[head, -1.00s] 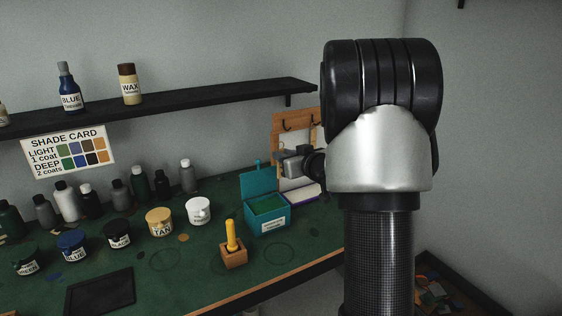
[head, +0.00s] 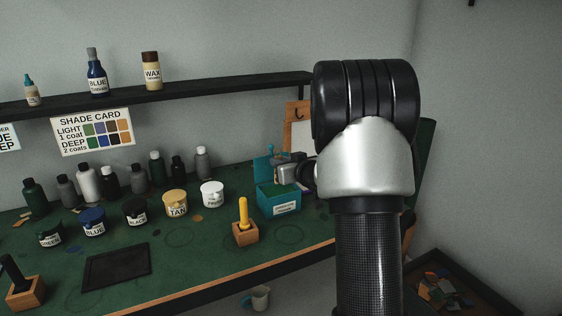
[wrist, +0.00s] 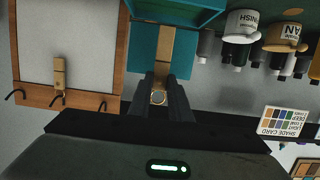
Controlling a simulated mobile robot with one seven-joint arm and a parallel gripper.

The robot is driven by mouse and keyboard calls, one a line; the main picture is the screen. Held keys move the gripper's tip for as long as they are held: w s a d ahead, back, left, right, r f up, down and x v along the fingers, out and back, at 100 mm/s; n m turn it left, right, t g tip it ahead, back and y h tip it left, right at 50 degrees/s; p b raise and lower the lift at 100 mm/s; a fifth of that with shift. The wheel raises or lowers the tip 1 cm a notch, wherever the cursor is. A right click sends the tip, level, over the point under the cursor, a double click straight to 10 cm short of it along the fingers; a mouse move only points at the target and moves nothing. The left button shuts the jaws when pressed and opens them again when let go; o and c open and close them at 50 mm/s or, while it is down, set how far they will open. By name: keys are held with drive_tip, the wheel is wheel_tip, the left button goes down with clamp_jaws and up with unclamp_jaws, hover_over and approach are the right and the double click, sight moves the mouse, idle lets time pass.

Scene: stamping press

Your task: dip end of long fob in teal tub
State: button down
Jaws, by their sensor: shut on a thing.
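In the wrist view my gripper (wrist: 166,80) is shut on the tan long fob (wrist: 165,46), which has a round metal piece near the jaws. The fob runs away from the jaws across the teal lid, towards the tub (wrist: 184,16). I cannot tell whether its far end touches anything.
A framed board (wrist: 60,100) with hooks is beside the tub, and a short tan fob (wrist: 59,74) hangs on it. A white finish pot (head: 212,195), a tan pot (head: 176,203) and a wooden block with a yellow-handled tool (head: 244,230) stand left of the tub.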

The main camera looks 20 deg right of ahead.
wheel_tip(320, 180, down, 8)
drive_tip(key=b, duration=0.6)
drive_tip(key=shift+f, duration=0.25)
drive_tip(key=shift+w, duration=0.1)
drive_tip(key=shift+w, duration=0.4)
drive_tip(key=shift+s, duration=0.15)
drive_tip(key=shift+s, duration=0.4)
drive_tip(key=shift+w, duration=0.15)
drive_tip(key=shift+w, duration=0.4)
drive_tip(key=shift+s, duration=0.15)
